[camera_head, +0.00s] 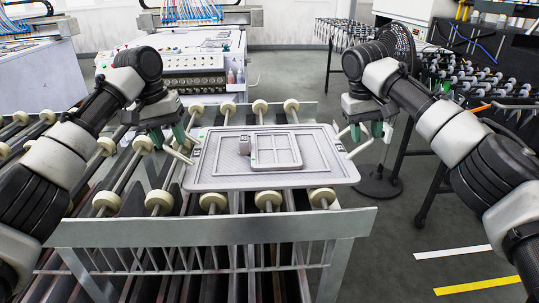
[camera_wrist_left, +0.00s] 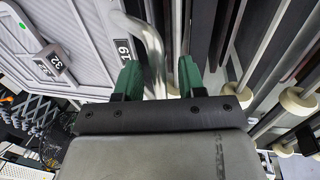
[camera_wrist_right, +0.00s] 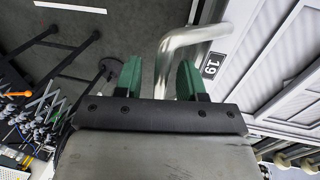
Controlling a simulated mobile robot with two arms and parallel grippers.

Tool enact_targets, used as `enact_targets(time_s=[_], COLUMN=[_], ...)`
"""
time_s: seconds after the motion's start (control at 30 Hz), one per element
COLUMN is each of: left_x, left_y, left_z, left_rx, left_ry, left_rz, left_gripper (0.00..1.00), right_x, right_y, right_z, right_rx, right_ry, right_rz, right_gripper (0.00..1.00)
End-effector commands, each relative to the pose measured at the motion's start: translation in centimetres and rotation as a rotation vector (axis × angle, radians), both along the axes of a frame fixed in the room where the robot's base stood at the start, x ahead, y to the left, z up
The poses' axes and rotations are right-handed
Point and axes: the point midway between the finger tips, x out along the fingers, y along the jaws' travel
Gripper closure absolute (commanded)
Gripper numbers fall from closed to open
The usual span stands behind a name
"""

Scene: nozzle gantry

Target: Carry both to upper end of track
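A large grey tray (camera_head: 215,177) lies flat on the rollers, with a bent metal handle at each side and a "19" label. On it lie a smaller grey frame (camera_head: 289,138) and a small grey block marked 32 (camera_wrist_left: 52,62). My left gripper (camera_head: 168,137) is open at the tray's left handle (camera_wrist_left: 151,45); the handle's tube lies between its green fingers, nearer one finger. My right gripper (camera_head: 366,132) is open at the right handle (camera_wrist_right: 192,38), whose tube end also lies between the fingers. Firm contact does not show on either side.
The roller track (camera_head: 212,202) runs under the tray, with a metal end rail (camera_head: 200,228) in front. A machine bench (camera_head: 195,65) stands behind. A black stand (camera_head: 378,180) and racks of nozzles stand at the right, beyond open floor.

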Motion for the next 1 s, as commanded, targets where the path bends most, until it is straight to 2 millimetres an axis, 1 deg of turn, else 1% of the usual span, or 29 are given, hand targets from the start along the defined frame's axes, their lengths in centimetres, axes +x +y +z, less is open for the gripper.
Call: enact_targets(time_s=[0.13, 0.23, 0.37, 0.5, 0.6, 0.8, 0.93, 1.0], left_x=[0.0, 0.0, 0.1, 0.0, 0.0, 0.0, 0.0, 0.0], left_y=[0.0, 0.3, 0.7, 1.4, 1.8, 2.2, 2.3, 2.3], left_z=[0.5, 1.8, 4.5, 7.7, 9.5, 11.2, 11.7, 11.8], left_rx=[-0.001, -0.001, -0.002, -0.001, 0.000, 0.001, 0.001, 0.001], left_ry=[-0.002, -0.002, -0.004, -0.003, 0.000, 0.001, 0.001, 0.001], left_rz=[-0.001, -0.001, 0.001, 0.001, 0.001, 0.001, 0.000, 0.000], left_gripper=[0.60, 0.60, 0.60, 0.60, 0.60, 0.60, 0.60, 0.60], right_x=[0.0, 0.0, 0.0, 0.0, 0.0, 0.0, 0.0, 0.0], right_y=[0.1, 0.1, 0.1, 0.1, 0.1, 0.1, 0.1, 0.2], right_z=[0.0, 0.0, 0.0, 0.0, 0.0, 0.0, 0.1, 0.6], right_rx=[0.000, 0.000, 0.000, 0.000, 0.000, 0.000, 0.001, 0.001], right_ry=[0.000, 0.000, -0.001, 0.000, -0.001, 0.000, -0.001, -0.002], right_rz=[0.001, 0.001, 0.001, 0.001, 0.001, 0.001, 0.001, 0.001], right_gripper=[0.60, 0.60, 0.60, 0.60, 0.60, 0.60, 0.60, 0.60])
